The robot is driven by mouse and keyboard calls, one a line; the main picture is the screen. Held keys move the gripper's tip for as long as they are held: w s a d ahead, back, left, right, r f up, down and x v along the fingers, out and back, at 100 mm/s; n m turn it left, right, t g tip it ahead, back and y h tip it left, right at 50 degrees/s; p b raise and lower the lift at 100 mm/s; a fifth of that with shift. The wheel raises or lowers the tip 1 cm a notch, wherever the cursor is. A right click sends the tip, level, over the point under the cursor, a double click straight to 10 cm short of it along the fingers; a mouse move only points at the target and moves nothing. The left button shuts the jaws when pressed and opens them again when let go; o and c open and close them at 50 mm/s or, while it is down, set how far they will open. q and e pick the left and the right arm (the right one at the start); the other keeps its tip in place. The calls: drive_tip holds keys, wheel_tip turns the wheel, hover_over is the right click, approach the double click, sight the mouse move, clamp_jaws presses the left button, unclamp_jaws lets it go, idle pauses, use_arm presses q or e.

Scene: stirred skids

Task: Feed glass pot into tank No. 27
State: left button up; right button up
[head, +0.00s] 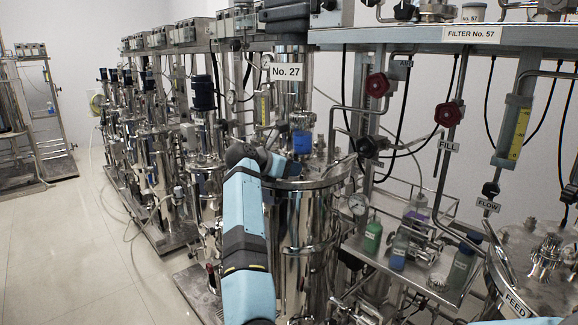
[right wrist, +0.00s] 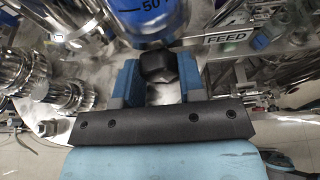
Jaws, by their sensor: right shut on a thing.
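The tank labelled No. 27 (head: 300,235) is a tall steel vessel in the middle of the head view. The glass pot (head: 302,142), with blue contents, is above its lid. The pot also shows at the top of the right wrist view (right wrist: 150,18), with a "50" mark on it. My right gripper (head: 287,165) reaches over the lid's near side. In the right wrist view its two blue fingers (right wrist: 158,85) are shut on a black knob-like handle (right wrist: 158,66) beside the pot. The pot's opening is hidden. My left gripper is not in view.
A FEED label (right wrist: 227,38) is close right of the pot in the right wrist view. Steel pipes, red valve wheels (head: 377,85) and small bottles (head: 373,235) crowd the right. More tanks (head: 155,150) line the left. The floor (head: 70,240) at left is clear.

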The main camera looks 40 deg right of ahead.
drive_tip(key=shift+r+n+g, duration=0.1)
drive_tip(key=shift+n+g, duration=0.4)
drive_tip(key=shift+n, duration=0.3)
drive_tip(key=o, duration=0.6)
drive_tip(key=shift+o, duration=0.2)
